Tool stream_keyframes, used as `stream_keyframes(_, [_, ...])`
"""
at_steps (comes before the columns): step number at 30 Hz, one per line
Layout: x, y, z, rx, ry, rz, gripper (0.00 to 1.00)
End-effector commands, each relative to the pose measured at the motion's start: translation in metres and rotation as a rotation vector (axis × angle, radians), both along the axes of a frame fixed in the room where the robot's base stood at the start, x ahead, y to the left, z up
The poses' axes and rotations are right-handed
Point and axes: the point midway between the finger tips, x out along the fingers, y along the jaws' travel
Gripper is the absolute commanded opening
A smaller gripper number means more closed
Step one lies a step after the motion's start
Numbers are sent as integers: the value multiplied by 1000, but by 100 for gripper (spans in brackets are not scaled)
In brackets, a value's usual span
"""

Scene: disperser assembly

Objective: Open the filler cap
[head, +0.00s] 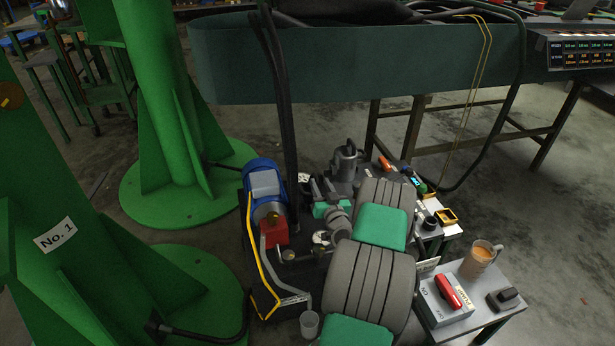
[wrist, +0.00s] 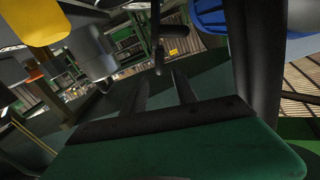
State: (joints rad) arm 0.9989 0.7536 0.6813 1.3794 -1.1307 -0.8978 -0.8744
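My gripper (head: 322,186) is at the end of my grey and green arm, over the machine. Its two dark fingers (wrist: 160,82) stand apart with nothing between them, so it is open and empty. A grey metal pot-like part (head: 344,163) with a dark knob on top stands just beyond and right of the fingers. It may carry the filler cap, but I cannot clearly pick out the cap. In the wrist view a grey cylinder (wrist: 91,50) and a yellow rounded part (wrist: 34,20) are at the upper left, apart from the fingers.
A blue motor (head: 263,180) and a red block (head: 273,236) are left of my gripper; dark upright pipes rise behind. A side table at the right holds a red-handled switch box (head: 446,300) and a brown-filled jug (head: 479,258). Green columns (head: 165,100) stand left.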

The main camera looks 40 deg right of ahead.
Motion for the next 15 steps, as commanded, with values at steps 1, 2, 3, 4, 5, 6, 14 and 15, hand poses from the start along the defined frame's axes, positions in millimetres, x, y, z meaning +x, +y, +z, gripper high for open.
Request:
stream_keyframes(1, [0,0,-7,0,-1,-1,34])
stream_keyframes(2, [0,0,-8,0,-1,-1,34])
stream_keyframes(3, [1,-1,-8,-1,-1,0,34])
stream_keyframes(4, [2,-1,-8,-1,-1,0,34])
stream_keyframes(5, [4,-2,-7,-3,0,1,34])
stream_keyframes(6, [8,-3,-7,-3,0,2,34])
stream_keyframes(14, [53,-20,-7,-4,-1,4,34])
stream_keyframes(15, [59,-23,-8,-3,0,4,34])
